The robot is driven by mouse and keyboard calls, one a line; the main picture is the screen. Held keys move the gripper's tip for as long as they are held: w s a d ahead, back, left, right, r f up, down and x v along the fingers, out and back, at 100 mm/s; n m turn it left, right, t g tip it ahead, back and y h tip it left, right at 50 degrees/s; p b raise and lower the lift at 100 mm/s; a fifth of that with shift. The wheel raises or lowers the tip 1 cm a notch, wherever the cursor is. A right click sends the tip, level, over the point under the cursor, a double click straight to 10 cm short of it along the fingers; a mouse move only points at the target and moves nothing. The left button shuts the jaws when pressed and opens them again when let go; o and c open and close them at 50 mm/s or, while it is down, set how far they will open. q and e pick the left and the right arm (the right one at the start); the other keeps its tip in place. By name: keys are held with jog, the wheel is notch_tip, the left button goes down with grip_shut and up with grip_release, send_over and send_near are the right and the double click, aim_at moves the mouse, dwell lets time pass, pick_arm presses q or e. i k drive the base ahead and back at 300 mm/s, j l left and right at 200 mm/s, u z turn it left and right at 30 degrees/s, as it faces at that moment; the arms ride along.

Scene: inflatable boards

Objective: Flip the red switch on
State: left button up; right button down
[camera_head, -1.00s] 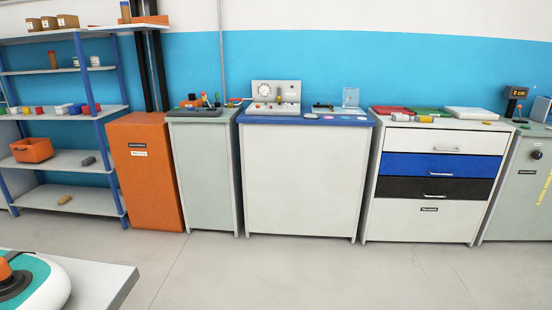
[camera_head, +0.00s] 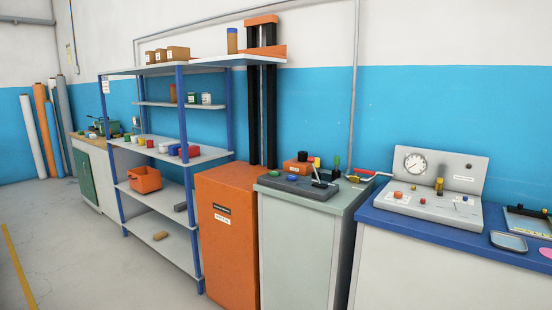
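A grey control panel with a round gauge (camera_head: 440,188) stands on a blue-topped bench. Neither of my grippers is in view.
The blue bench top (camera_head: 400,223) also holds a small tray (camera_head: 509,241). The grey-green cabinet (camera_head: 298,245) stands beside an orange machine (camera_head: 228,240). A blue-framed shelf (camera_head: 203,157) with boxes and jars stands further left. Grey floor (camera_head: 90,260) is clear at lower left.

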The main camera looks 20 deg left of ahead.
aim_at(312, 160)
jog(key=i+j+u, duration=0.3)
jog(key=i, duration=0.45)
jog(key=i+u, duration=0.3)
jog(key=i, duration=0.5)
jog(key=i+j+z, duration=0.25)
jog(key=z, duration=0.15)
jog(key=i+j+z, duration=0.8)
jog(key=j, duration=0.15)
jog(key=k+l, duration=0.05)
jog(key=k, duration=0.05)
